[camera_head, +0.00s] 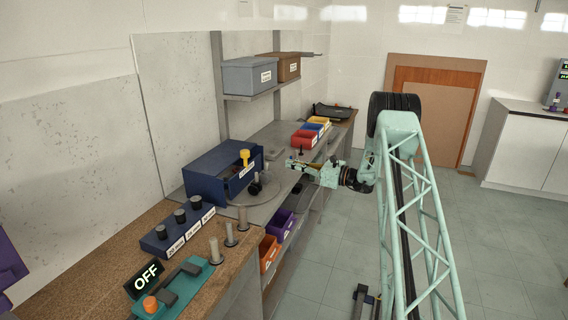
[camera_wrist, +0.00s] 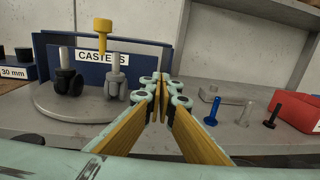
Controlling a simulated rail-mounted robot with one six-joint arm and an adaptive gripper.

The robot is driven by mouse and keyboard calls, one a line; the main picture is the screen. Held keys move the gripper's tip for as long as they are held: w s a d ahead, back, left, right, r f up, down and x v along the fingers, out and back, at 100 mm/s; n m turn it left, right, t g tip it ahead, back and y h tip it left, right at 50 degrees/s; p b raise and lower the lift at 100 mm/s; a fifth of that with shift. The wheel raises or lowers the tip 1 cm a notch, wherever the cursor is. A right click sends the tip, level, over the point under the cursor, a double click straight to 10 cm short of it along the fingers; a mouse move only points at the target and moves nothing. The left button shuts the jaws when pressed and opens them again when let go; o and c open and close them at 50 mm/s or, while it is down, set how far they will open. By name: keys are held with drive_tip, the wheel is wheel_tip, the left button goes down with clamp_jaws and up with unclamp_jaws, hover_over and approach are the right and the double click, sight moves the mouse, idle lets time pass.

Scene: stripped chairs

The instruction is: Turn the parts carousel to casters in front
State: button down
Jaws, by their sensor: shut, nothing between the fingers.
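The parts carousel is a round grey disc (camera_wrist: 62,110) in front of a dark blue box (camera_head: 207,168). A black caster (camera_wrist: 67,78) and a grey caster (camera_wrist: 116,82) stand on the disc, stems up. Behind them a blue panel bears a label reading CASTERS (camera_wrist: 98,56). A yellow knob-topped peg (camera_wrist: 102,30) stands upright there, partly overlapping the label; it also shows in the head view (camera_head: 244,157). My gripper (camera_wrist: 162,80) is shut and empty, with its fingertips to the right of the grey caster. In the head view my gripper (camera_head: 290,163) reaches over the bench right of the carousel.
Blue, pale and dark bolts (camera_wrist: 212,108) stand on the bench right of my fingers, near a red bin (camera_wrist: 295,107). A shelf with a grey bin (camera_head: 249,75) hangs above. Labelled black knobs (camera_head: 180,216) and an OFF sign (camera_head: 146,276) are nearer the camera.

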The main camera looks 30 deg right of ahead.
drive_tip(key=shift+s+d, duration=0.35)
drive_tip(key=shift+s, duration=0.15)
drive_tip(key=shift+a+r, duration=0.1)
idle(0.3)
